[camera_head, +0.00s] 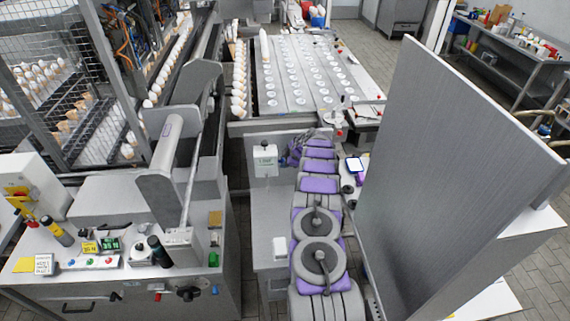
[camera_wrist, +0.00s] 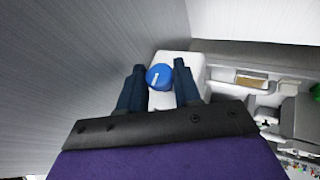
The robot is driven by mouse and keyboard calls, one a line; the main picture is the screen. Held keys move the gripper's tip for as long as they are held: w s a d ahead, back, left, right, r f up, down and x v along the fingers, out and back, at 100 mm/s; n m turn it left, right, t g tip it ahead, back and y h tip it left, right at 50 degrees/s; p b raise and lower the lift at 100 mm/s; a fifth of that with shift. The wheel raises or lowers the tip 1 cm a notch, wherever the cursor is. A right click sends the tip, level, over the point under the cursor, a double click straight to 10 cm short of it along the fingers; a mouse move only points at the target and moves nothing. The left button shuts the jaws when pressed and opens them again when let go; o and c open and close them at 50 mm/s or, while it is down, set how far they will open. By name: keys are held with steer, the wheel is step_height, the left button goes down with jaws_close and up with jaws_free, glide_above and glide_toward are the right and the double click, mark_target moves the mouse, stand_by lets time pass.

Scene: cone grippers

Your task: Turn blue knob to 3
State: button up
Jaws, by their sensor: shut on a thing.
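In the wrist view the blue knob (camera_wrist: 158,76) sits on a white box (camera_wrist: 165,99) and carries a short white mark. The mark runs roughly up and down in the picture, with a slight tilt. No number scale can be read around it. My gripper (camera_wrist: 159,69) has one dark blue finger on each side of the knob and is shut on it. The knob cannot be made out there.
A tall grey panel (camera_head: 450,150) stands close to the right of my arm. A control bench (camera_head: 130,255) with buttons is at the left. A tray table with white discs (camera_head: 300,75) lies beyond my arm. A grey wall (camera_wrist: 60,70) is close at the left in the wrist view.

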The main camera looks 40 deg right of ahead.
steer(key=shift+w+d+g+y+b, duration=0.15)
steer(key=shift+g+b, duration=0.15)
steer(key=shift+b, duration=0.85)
steer(key=shift+s+g+y+b, duration=0.15)
steer(key=shift+g+b, duration=0.15)
steer(key=shift+b, duration=0.8)
steer(key=shift+w+r, duration=0.2)
steer(key=shift+r, duration=0.05)
steer(key=o, duration=1)
steer(key=shift+f, duration=0.1)
steer(key=shift+o, duration=0.2)
steer(key=p+v, duration=0.1)
steer(key=v, duration=1.6)
